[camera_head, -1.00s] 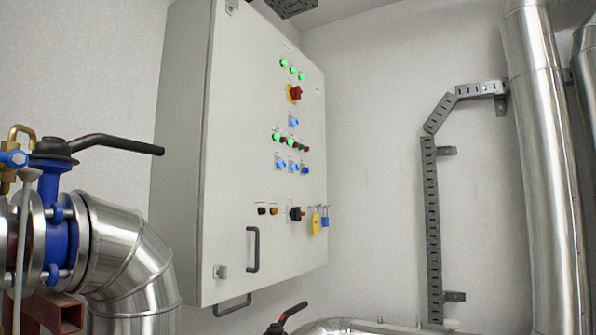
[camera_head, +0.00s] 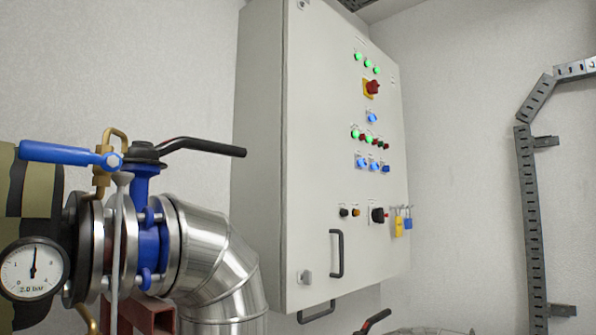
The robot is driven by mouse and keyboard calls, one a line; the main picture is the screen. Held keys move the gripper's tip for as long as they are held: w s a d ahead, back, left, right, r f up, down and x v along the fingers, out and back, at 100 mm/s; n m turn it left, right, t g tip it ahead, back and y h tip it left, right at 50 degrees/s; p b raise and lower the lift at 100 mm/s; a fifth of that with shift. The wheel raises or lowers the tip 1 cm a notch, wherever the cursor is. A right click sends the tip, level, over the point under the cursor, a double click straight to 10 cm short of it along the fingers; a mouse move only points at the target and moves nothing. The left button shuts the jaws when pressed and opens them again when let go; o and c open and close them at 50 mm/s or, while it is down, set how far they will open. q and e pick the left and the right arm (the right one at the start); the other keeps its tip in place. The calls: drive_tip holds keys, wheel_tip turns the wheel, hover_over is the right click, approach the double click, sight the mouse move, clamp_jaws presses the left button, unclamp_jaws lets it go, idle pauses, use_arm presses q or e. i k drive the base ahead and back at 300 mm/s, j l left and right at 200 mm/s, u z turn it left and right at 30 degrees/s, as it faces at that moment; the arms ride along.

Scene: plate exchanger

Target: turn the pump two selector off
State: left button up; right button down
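The control cabinet (camera_head: 320,170) hangs on the wall right of the picture's middle, seen at an angle with its door shut. A row of blue selector switches (camera_head: 373,164) sits in the middle of its door, under a row of small lamps, two of them lit green (camera_head: 363,135). Another blue selector (camera_head: 372,117) sits above them. The labels are too small to read, so I cannot tell which selector is pump two or how it is set. Neither of my grippers is in view.
A red main switch on yellow (camera_head: 371,88) and a black knob (camera_head: 378,215) are on the door. Padlocks (camera_head: 399,225) hang beside it. A blue valve with a black lever (camera_head: 200,148), a gauge (camera_head: 33,268) and a silver pipe (camera_head: 215,260) stand at the left, before the cabinet.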

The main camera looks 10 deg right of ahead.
sight(374, 166)
drive_tip(key=i+l+u, duration=0.1)
drive_tip(key=u, duration=1.5)
drive_tip(key=i+l+u, duration=0.1)
drive_tip(key=l, duration=0.4)
drive_tip(key=i+l+u, duration=0.1)
drive_tip(key=l, duration=0.4)
drive_tip(key=l+z, duration=0.4)
drive_tip(key=l, duration=0.5)
drive_tip(key=l+z, duration=0.4)
drive_tip(key=l, duration=0.5)
drive_tip(key=l+z, duration=0.2)
drive_tip(key=z, duration=0.2)
drive_tip(key=l+z, duration=0.2)
drive_tip(key=z, duration=0.25)
drive_tip(key=i+l+z, duration=0.15)
drive_tip(key=z, duration=0.25)
